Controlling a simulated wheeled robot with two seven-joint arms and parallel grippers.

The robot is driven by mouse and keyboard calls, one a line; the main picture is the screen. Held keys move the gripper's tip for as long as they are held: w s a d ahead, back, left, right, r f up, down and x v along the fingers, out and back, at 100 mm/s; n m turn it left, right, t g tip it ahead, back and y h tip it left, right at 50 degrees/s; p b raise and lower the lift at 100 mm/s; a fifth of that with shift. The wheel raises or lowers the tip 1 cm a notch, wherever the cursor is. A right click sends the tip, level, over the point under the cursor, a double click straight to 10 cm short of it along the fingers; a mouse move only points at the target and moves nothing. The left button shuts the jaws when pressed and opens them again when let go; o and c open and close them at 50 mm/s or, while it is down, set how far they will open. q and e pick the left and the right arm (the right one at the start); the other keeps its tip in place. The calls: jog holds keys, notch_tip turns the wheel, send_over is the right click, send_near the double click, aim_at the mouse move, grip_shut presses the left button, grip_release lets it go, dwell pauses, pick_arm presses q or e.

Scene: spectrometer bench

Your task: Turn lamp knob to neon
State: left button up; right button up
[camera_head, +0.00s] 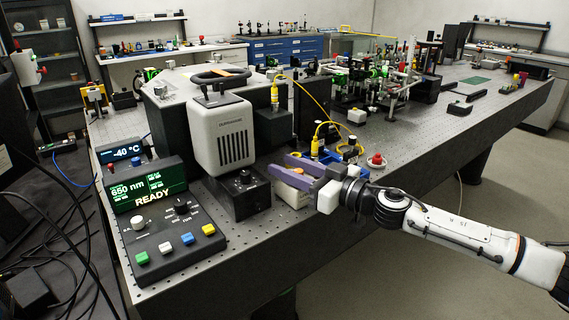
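A black box (240,196) with a dark round knob (244,178) on top sits at the front of the bench, below a grey-white lamp housing (222,137). The knob's markings are too small to read. Another dark knob (181,207) sits on the control panel (172,238) to the left. My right gripper (277,163) comes in from the right, just right of the black box. Its two purple fingers look apart, with no held object visible between them, and do not touch the knob. My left gripper is not in view.
The panel has green, white, blue and yellow buttons below a display (148,191) reading 650 nm and READY. A yellow cable (318,98) and a red-topped part (376,160) are near my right gripper. Optics stand farther back on the perforated bench (440,135).

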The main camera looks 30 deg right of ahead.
jog(key=shift+w+a, duration=0.2)
jog(key=shift+w, duration=0.35)
